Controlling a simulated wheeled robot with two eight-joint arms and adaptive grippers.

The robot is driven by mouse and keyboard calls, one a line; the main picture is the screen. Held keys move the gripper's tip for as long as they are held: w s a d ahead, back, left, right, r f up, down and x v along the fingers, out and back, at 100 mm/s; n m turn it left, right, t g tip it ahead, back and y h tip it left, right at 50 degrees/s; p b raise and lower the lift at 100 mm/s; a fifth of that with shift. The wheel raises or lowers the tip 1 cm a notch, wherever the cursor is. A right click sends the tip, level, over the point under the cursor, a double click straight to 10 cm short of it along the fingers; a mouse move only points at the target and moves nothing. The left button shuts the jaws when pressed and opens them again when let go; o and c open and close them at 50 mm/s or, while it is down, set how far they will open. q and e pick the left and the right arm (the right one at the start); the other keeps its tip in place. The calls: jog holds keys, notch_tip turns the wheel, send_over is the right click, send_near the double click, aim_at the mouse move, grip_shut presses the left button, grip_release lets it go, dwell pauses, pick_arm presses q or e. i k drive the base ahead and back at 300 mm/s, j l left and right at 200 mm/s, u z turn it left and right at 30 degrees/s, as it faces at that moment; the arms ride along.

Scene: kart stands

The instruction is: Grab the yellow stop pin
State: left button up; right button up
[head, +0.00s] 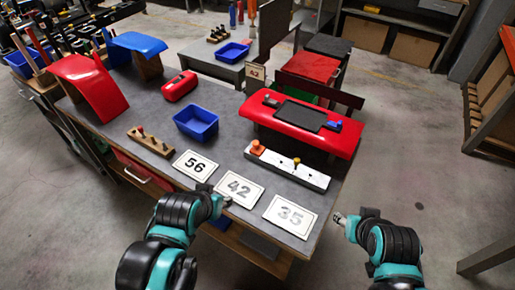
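A small yellow pin (296,162) stands upright on a pale metal bar (312,178) near the right part of the workbench. An orange knob (257,148) stands at the bar's left end. My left gripper (227,201) is over the bench's front edge, beside the number cards and apart from the pin. My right gripper (339,217) is off the bench's right edge, to the right of the cards and apart from the bar. Both grippers are small in the picture, and I cannot tell whether their fingers are open or shut. I see nothing held in either.
Number cards 56 (195,166), 42 (239,190) and 35 (290,215) lie along the bench's front. A wooden block with small pegs (151,142), a blue bin (196,122) and a red body panel with a black tray (298,122) stand behind. Grey floor (410,170) is clear at right.

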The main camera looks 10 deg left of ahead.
aim_at(297, 160)
jog(key=k+l, duration=0.1)
jog(key=l, duration=0.2)
jog(key=k+l, duration=0.15)
jog(key=l, duration=0.15)
jog(key=i+l, duration=0.1)
jog(key=l, duration=0.25)
jog(key=l+z, duration=0.1)
jog(key=l, duration=0.25)
jog(key=i+l, duration=0.15)
jog(key=l, duration=0.2)
jog(key=i+l, duration=0.1)
jog(key=i, duration=0.35)
jog(key=l+z, duration=0.05)
